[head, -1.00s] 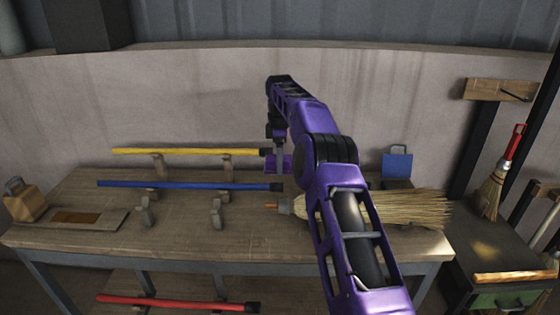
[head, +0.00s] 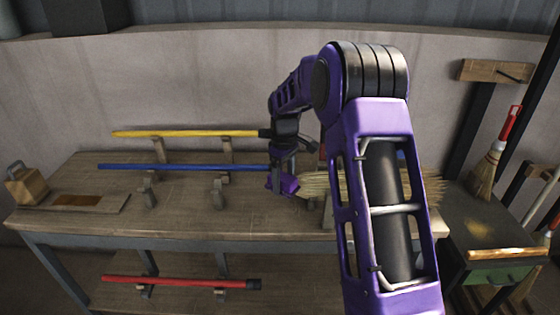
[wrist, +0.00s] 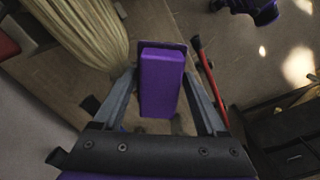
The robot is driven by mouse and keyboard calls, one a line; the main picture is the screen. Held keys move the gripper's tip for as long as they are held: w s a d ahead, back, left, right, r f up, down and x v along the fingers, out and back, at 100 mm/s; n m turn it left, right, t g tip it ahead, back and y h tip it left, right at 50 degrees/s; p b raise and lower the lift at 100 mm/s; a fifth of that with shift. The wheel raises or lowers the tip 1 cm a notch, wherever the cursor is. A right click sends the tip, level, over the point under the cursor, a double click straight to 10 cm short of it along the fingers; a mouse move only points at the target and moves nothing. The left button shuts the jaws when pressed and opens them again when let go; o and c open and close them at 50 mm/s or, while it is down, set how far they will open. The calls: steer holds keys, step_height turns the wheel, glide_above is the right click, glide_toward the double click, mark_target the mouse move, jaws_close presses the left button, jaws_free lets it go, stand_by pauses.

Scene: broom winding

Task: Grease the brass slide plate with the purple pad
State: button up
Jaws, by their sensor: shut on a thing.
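My gripper (head: 284,178) is shut on the purple pad (head: 287,187), a block held between the two fingers. In the wrist view the pad (wrist: 162,82) sits lengthwise between the jaws. They are above the bench, at the left end of the broom bristles in the head view. A flat brown-gold plate (head: 76,200), which looks like the brass slide plate, is set in a wooden board at the bench's left end. The pad is well to the right of it and apart from it. The wrist view does not show this plate.
Yellow (head: 185,134) and blue (head: 180,167) handles lie on supports between gripper and plate. A broom's bristles (head: 318,186) lie to the right, partly hidden by my arm. A wooden block (head: 27,186) stands far left. A red handle (head: 175,281) lies below.

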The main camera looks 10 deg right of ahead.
steer(key=s+f+m, duration=0.3)
steer(key=s+m, duration=0.1)
steer(key=s, duration=0.3)
steer(key=s+f+m, duration=0.3)
steer(key=s+m, duration=0.1)
steer(key=s, duration=0.4)
steer(key=shift+f+m, duration=0.2)
steer(key=shift+m, duration=0.2)
steer(key=shift+r, duration=0.1)
